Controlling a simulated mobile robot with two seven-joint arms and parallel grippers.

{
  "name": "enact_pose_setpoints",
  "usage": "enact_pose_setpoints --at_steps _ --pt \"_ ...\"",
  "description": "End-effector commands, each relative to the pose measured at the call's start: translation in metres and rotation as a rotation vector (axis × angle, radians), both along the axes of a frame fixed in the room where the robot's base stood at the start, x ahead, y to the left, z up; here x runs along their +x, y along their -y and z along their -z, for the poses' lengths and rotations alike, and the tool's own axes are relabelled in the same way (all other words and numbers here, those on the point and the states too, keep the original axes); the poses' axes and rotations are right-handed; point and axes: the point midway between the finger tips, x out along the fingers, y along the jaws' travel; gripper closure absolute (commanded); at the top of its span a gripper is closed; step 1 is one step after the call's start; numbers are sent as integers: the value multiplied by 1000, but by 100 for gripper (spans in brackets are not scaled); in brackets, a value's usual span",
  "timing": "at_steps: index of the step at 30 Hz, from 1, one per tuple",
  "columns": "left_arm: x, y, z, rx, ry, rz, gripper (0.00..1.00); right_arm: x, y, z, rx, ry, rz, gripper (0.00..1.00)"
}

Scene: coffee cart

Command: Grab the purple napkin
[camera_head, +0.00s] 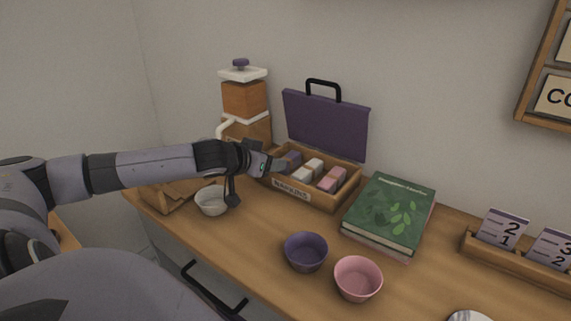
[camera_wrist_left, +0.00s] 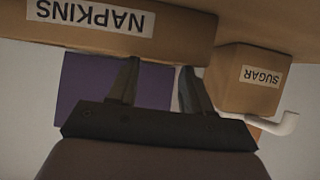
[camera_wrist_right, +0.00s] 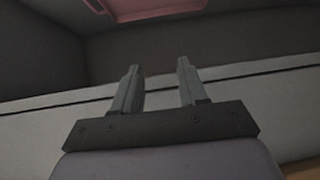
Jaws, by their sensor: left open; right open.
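The purple napkin (camera_head: 292,157) stands in the left compartment of the wooden napkin box (camera_head: 316,200), partly hidden by my left gripper. White napkins (camera_head: 308,169) and pink napkins (camera_head: 332,179) fill the compartments to its right. My left gripper (camera_head: 280,164) is at the box's left end, close to the purple napkin; I cannot tell whether it touches. In the left wrist view its fingers (camera_wrist_left: 160,88) are apart, with the NAPKINS box (camera_wrist_left: 185,22) upside down. My right gripper (camera_wrist_right: 158,88) is open and empty, low by a grey surface, and outside the head view.
The box's purple lid (camera_head: 325,124) stands open behind it.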

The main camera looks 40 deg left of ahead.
Motion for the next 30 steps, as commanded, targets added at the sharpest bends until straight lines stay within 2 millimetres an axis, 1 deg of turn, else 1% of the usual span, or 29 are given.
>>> enact_pose_setpoints --at_steps 11,17,21,24,30 --pt "14 0 5 -3 1 0 50 -1 2 -1 -6 -2 1 57" --pt "32 -1 11 -4 2 1 50 -2 4 -3 -10 -3 1 57" --pt "45 -3 19 -4 0 1 50 -1 4 -3 -11 -2 -1 57" --pt "51 -3 23 -3 0 2 50 -1 4 -4 -12 -2 0 57" --pt "54 -3 25 0 -2 4 50 -1 4 -4 -12 -1 0 57"
